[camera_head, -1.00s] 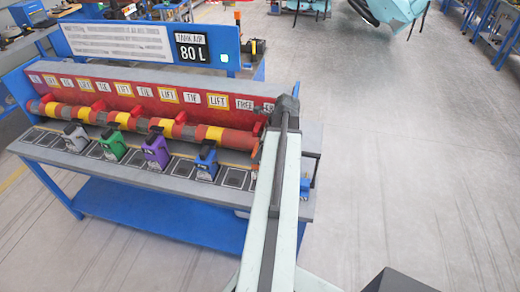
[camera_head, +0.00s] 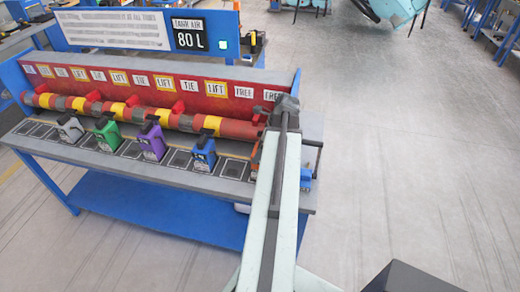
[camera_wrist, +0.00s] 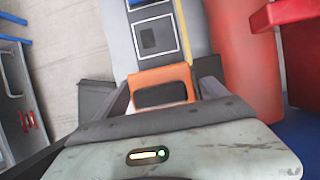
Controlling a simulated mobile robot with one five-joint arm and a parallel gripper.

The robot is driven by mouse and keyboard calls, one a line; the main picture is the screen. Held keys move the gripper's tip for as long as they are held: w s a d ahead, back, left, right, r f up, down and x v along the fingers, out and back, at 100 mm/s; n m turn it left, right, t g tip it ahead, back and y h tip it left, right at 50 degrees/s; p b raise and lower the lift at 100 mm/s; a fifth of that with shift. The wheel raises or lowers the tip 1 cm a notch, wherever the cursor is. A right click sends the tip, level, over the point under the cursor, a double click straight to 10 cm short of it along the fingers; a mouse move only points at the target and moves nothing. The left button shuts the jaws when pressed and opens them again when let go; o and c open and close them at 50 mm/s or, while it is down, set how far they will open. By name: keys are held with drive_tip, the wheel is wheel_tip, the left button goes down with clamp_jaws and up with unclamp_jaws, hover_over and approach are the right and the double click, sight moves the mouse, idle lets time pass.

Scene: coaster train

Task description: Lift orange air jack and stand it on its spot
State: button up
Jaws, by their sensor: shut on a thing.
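The orange air jack (camera_wrist: 160,76) is between the two fingers of my gripper (camera_wrist: 160,95) in the wrist view, and the gripper is shut on it. Its top with a dark pad shows; its lower part is hidden. In the head view my arm hides most of the jack, and only a bit of orange shows beside it. Square marked spots (camera_wrist: 155,38) lie on the grey bench ahead of the jack. I cannot tell whether the jack touches the bench.
Grey, green (camera_head: 107,134), purple (camera_head: 152,142) and blue (camera_head: 203,154) jacks stand along the bench front (camera_head: 110,174). A red and yellow banded roller (camera_head: 180,120) runs behind them under a labelled red panel (camera_head: 150,86). Open floor (camera_head: 420,170) lies to the right.

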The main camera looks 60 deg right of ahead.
drive_tip(key=shift+f+b, duration=0.45)
drive_tip(key=shift+b, duration=0.05)
drive_tip(key=o, duration=2)
drive_tip(key=shift+r, duration=0.1)
drive_tip(key=p+v, duration=0.7)
drive_tip(key=v, duration=0.1)
drive_tip(key=shift+a, duration=0.1)
drive_tip(key=shift+f, duration=0.2)
